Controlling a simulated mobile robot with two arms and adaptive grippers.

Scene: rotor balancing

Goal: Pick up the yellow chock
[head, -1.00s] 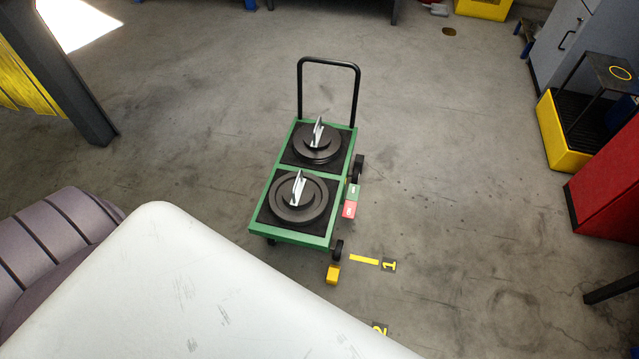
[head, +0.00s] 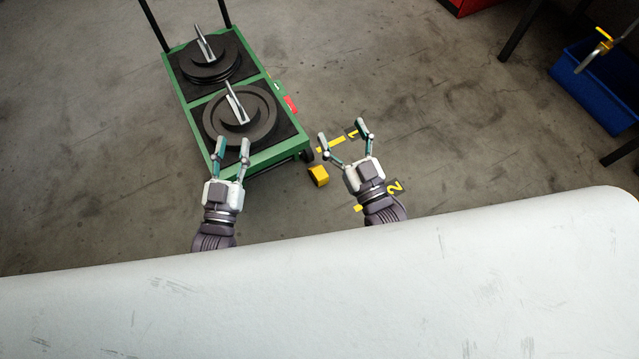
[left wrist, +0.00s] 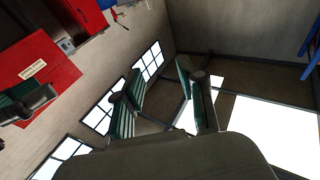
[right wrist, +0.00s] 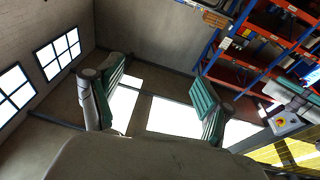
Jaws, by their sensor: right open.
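The yellow chock (head: 318,175) is a small yellow block on the floor beside the front wheel of the green cart (head: 262,157). In the head view my right gripper (head: 343,129) is open and empty, just right of the chock and higher in the picture. My left gripper (head: 232,146) is open, with its fingers apart in front of the cart's near end, left of the chock. The left wrist view shows my left fingers (left wrist: 163,92) apart with nothing between them. The right wrist view shows my right fingers (right wrist: 155,95) apart and empty. Neither wrist view shows the chock.
The cart carries two dark rotors (head: 238,113) on black mats. A blue bin (head: 600,90) stands at the right. Floor between the cart and bin is clear.

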